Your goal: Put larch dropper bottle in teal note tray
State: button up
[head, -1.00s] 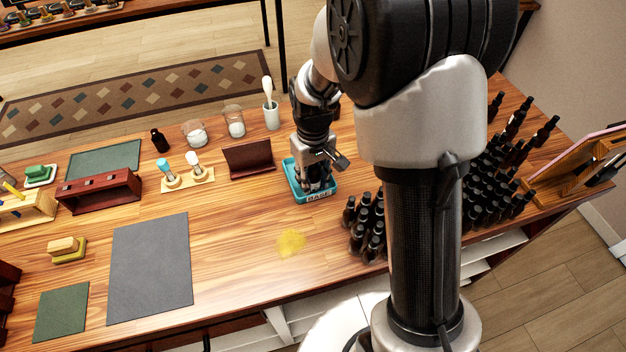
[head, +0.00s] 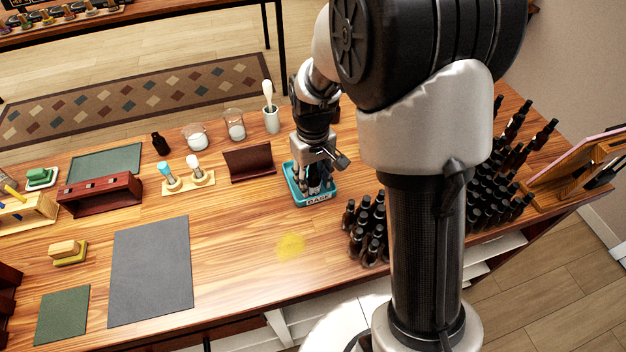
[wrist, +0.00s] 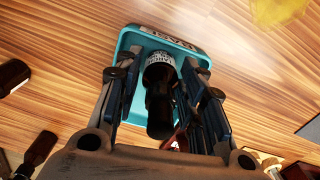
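The teal note tray (head: 296,189) sits on the wooden worktop, with a white name plate on its front; it also shows in the wrist view (wrist: 128,42). A dark dropper bottle (wrist: 160,85) with a white label that seems to read larch is inside the tray's outline, its dark top toward the wrist camera. My gripper (head: 316,186) is over the tray, fingers pointing down. In the wrist view the fingers (wrist: 157,95) stand apart on either side of the bottle, with teal showing between the left finger and the bottle. The bottle's base contact is partly hidden.
A cluster of dark dropper bottles (head: 366,235) stands right of the tray, with more (head: 490,190) beyond my arm. A dark red holder (head: 249,163) stands close on the left. A yellow patch (head: 290,246) marks the clear worktop in front.

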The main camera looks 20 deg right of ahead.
notch_tip(320, 180, up, 10)
jog(key=p, duration=0.3)
jog(key=shift+r, duration=0.25)
jog(key=s+r+m+t, duration=0.1)
jog(key=s+r+t, duration=0.1)
jog(key=s+r, duration=0.8)
jog(key=s+r+m+t, duration=0.1)
jog(key=s+r+t, duration=0.1)
jog(key=s, duration=0.9)
jog(key=shift+s+t, duration=0.25)
jog(key=shift+t, duration=0.05)
jog(key=shift+f, duration=0.15)
jog(key=shift+f+b, duration=0.25)
jog(key=shift+b, duration=0.1)
jog(key=shift+c, duration=0.4)
